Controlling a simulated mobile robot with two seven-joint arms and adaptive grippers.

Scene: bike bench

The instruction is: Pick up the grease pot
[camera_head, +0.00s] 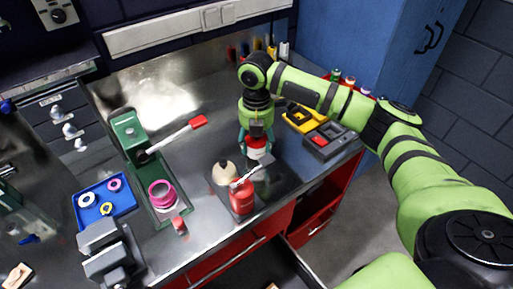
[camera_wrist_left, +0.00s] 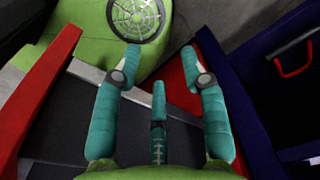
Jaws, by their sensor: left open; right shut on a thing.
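In the head view my right gripper (camera_head: 256,138) points down over the back of a dark mat on the bench. It is shut on a small white and red pot, which looks like the grease pot (camera_head: 257,153). The fingers hide its upper part, and I cannot tell whether its base is clear of the mat. My left gripper (camera_wrist_left: 160,70) shows only in the left wrist view. Its teal fingers are apart with nothing between them, above a dark surface with red edges.
A cream bottle (camera_head: 225,174) and a red can with a pale spout (camera_head: 242,198) stand close in front of the held pot.

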